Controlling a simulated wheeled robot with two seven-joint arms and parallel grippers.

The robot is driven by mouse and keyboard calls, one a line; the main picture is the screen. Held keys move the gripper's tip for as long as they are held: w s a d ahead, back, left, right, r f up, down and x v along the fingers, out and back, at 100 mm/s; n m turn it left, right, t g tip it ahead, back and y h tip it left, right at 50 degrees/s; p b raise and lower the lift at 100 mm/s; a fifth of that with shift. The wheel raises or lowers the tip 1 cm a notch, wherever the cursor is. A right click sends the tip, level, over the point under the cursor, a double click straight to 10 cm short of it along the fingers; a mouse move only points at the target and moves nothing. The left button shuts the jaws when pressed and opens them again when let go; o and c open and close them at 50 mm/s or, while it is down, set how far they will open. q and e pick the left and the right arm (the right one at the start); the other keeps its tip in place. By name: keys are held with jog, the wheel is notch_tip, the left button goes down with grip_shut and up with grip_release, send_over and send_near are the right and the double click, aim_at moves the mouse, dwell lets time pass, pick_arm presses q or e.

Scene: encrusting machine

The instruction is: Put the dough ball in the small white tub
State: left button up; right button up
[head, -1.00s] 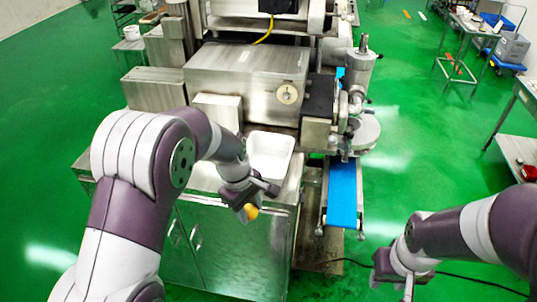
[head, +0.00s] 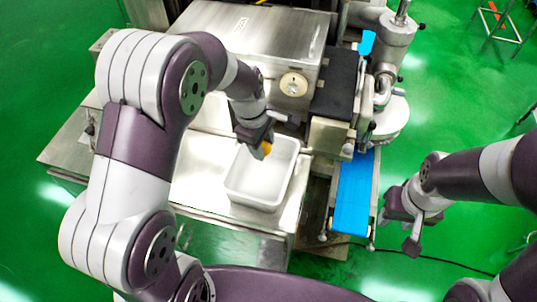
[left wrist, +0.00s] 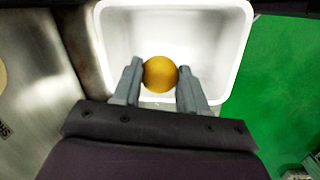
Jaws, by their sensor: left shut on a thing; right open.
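The dough ball is orange-yellow and shows between my left gripper's fingers in the head view (head: 266,148) and in the left wrist view (left wrist: 160,74). My left gripper (head: 262,145) is shut on it. In the left wrist view, the fingers (left wrist: 158,82) press the ball from both sides. The small white tub (head: 262,190) stands on the steel table, open and with no contents visible. The ball is over the tub's far part; its exact height above the floor of the tub is unclear. The tub fills the upper middle of the left wrist view (left wrist: 205,45). My right gripper (head: 408,232) is open and empty, over the floor at right.
The steel encrusting machine (head: 265,50) stands right behind the tub. A blue conveyor belt (head: 354,195) runs to the right of the table. The steel tabletop (head: 200,185) is clear left of the tub. A black cable lies on the green floor.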

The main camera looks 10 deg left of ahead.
pick_arm(q)
jog(key=f+b, duration=0.1)
jog(key=s+f+b, duration=0.1)
jog(key=f+b, duration=0.2)
jog(key=f, duration=0.1)
jog(key=shift+s, duration=0.25)
jog(key=o, duration=1.1)
jog(key=shift+s+r, duration=0.15)
jog(key=shift+s, duration=0.2)
jog(key=r, duration=0.4)
jog(key=s+a+r, duration=0.1)
jog(key=r, duration=0.7)
jog(key=shift+s+a+r, duration=0.3)
jog(key=shift+s+a, duration=0.05)
pick_arm(e)
jog(key=f, duration=0.1)
jog(key=s+f, duration=0.1)
jog(key=f, duration=0.1)
jog(key=s+f, duration=0.1)
jog(key=shift+s+f, duration=0.1)
jog(key=shift+f, duration=0.05)
